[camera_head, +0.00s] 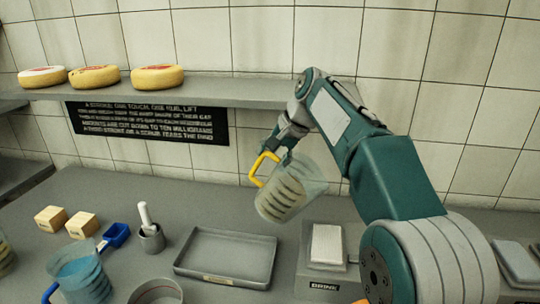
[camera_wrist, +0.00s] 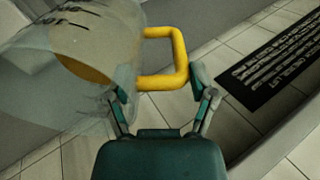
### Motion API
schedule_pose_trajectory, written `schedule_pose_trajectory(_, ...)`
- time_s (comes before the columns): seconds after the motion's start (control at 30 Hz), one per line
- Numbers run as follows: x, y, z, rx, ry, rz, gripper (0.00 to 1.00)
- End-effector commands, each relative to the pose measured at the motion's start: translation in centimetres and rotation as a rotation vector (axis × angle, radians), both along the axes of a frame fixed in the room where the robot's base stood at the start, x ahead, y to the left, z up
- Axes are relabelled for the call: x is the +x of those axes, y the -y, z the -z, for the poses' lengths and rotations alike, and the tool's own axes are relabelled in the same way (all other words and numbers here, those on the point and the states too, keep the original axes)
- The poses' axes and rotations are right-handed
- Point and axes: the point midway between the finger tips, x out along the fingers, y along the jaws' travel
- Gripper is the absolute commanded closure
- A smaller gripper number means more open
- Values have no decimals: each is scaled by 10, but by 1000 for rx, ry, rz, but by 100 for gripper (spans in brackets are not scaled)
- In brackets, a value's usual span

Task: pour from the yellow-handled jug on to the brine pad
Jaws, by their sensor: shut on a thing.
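The yellow-handled jug (camera_head: 287,190) is see-through with dark marks on its side and hangs in the air, tilted, above the counter. My gripper (camera_head: 283,148) is at its yellow handle. In the wrist view the yellow handle (camera_wrist: 180,60) lies between the two fingers of my gripper (camera_wrist: 165,95), and the jug body (camera_wrist: 60,60) fills the upper left with a yellowish content inside. The brine pad (camera_head: 327,245) is a pale block on a grey base labelled BRINE, below and to the right of the jug. No stream of liquid shows.
A grey tray (camera_head: 228,256) lies below the jug. A blue-handled jug (camera_head: 80,273), a blue scoop (camera_head: 116,235), a mortar with pestle (camera_head: 151,237) and two pale blocks (camera_head: 82,225) stand at left. A shelf (camera_head: 230,92) with cheese wheels (camera_head: 157,77) runs behind.

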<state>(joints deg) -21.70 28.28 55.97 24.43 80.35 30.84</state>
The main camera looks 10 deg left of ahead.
Motion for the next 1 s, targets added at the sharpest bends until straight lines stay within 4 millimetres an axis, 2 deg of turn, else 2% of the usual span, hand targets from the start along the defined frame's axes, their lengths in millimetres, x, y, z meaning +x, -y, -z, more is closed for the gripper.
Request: schedule_pose_trajectory(1.0, -4, 16, 12, 261, 48, -1, 88)
